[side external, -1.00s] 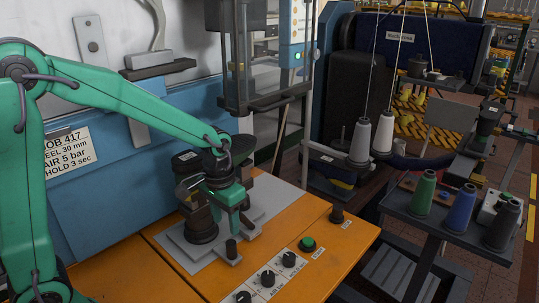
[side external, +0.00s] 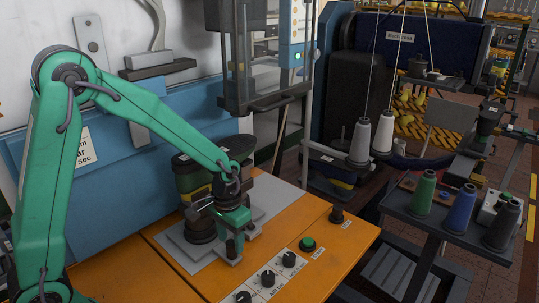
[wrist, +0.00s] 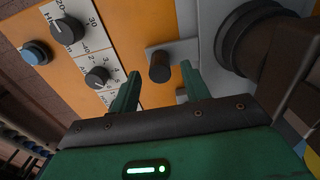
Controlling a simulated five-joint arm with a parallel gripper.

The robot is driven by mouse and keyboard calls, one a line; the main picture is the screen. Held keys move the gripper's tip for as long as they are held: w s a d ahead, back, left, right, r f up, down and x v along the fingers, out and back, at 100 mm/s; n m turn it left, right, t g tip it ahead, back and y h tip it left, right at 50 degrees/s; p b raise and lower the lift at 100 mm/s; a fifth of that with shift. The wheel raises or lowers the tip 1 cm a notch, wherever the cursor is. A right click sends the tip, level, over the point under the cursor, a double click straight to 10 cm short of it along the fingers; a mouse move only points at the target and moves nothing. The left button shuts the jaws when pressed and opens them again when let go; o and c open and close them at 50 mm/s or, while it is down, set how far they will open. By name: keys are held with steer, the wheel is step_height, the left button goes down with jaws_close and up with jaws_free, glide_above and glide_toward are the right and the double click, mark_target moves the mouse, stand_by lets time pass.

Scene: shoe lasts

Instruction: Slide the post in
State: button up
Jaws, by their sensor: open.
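A short dark post (side external: 231,249) stands on a small grey plate (side external: 226,260) at the front of the grey base on the orange worktop. In the wrist view the post (wrist: 160,67) shows between and slightly beyond my fingertips, with a gap on either side. My gripper (side external: 239,234) is low over it, and its open green fingers (wrist: 159,72) point down toward the plate. How deep the post sits between the fingers is hard to tell. A round dark stand (side external: 201,230) is beside it, partly behind my gripper.
A dark green form with a yellow band (side external: 193,175) rises behind my gripper. Black knobs (side external: 268,279) and a green button (side external: 307,244) are at the panel's front. A thread-spool stand (side external: 440,222) stands apart, farther right.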

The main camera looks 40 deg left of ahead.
mark_target(231, 243)
steer(key=shift+f, duration=1.55)
jaws_close()
